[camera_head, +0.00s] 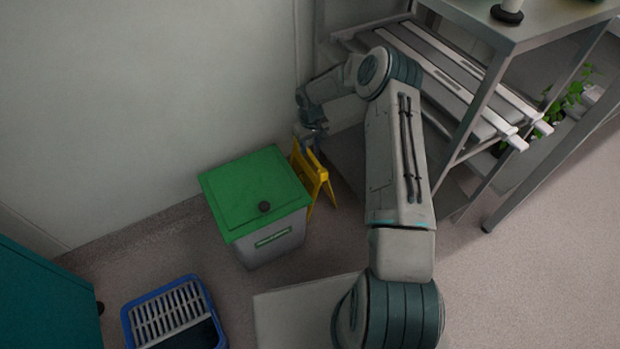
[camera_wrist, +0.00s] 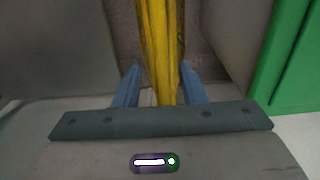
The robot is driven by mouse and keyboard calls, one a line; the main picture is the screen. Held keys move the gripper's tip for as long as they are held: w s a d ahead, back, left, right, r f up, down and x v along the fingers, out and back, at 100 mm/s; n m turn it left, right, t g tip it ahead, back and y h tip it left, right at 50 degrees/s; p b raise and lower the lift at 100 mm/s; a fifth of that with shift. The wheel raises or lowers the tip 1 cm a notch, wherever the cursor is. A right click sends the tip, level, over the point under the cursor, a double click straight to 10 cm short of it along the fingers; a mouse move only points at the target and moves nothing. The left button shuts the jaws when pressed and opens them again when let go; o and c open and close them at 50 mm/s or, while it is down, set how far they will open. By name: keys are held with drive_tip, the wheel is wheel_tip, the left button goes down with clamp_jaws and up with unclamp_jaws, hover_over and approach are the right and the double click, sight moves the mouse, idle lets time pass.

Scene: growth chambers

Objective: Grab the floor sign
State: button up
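The yellow floor sign (camera_head: 314,175) stands on the floor between the green-lidded bin and the metal rack, its legs slightly spread. My gripper (camera_head: 311,140) is at the top of the sign in the head view. In the wrist view, the sign (camera_wrist: 160,30) runs between the two blue fingers of my gripper (camera_wrist: 160,72). The fingers are apart, one on each side of the sign. A small gap shows at the left finger; the right finger lies very near the sign, and contact there is unclear.
A grey bin with a green lid (camera_head: 255,190) stands close to the left of the sign. A metal rack (camera_head: 480,115) with white trays and plants is on the right. The wall (camera_head: 150,100) is behind. A blue basket (camera_head: 170,315) lies at the lower left.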

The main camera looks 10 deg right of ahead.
sight(310, 152)
wheel_tip(310, 152, down, 5)
drive_tip(key=shift+a+b, duration=0.15)
drive_tip(key=shift+b, duration=1.05)
drive_tip(key=shift+s+r, duration=0.1)
clamp_jaws()
